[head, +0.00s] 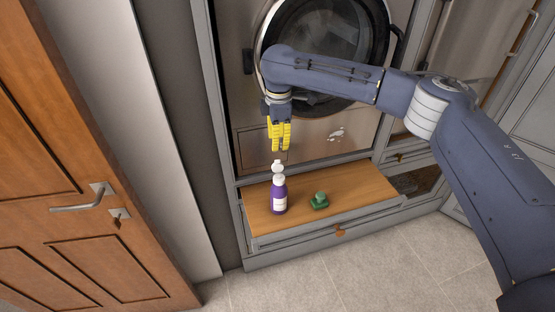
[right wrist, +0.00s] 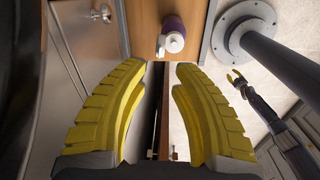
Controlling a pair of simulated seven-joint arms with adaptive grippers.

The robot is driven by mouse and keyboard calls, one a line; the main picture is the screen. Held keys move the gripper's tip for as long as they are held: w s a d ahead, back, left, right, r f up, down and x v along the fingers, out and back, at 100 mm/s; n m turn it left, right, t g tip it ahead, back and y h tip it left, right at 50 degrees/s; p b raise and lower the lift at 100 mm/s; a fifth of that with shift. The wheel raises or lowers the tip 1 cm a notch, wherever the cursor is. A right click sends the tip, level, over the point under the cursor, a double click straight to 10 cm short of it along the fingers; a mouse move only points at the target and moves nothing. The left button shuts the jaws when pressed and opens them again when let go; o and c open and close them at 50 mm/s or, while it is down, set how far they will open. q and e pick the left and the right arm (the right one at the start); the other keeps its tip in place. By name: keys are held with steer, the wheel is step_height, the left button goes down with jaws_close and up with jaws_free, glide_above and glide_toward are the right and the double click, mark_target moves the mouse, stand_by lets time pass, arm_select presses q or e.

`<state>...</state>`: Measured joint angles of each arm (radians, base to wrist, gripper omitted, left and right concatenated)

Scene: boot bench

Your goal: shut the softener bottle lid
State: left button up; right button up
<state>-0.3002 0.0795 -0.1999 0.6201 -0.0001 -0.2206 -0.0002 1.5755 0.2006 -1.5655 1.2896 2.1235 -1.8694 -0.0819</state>
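The softener bottle (head: 279,198) is purple with a white label and stands upright on the wooden bench top. Its white lid (head: 276,164) stands up above the white neck and looks open. My right gripper (head: 280,149) points down just above the lid, apart from it. In the right wrist view the yellow fingers of this gripper (right wrist: 160,75) are spread with nothing between them. The bottle (right wrist: 173,28) shows there beyond the fingertips, its white top toward the camera. My left gripper (right wrist: 237,78) shows small at the right of that view, its yellow fingers apart; it is outside the head view.
A small green object (head: 319,202) sits on the bench top (head: 365,187), right of the bottle. A front-loading washer (head: 325,45) stands behind. A wooden door (head: 75,180) is at the left. The bench top right of the green object is clear.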

mark_target(277, 166)
steer(key=f, duration=0.8)
steer(key=shift+w+f, duration=0.1)
steer(key=shift+w, duration=0.15)
jaws_close()
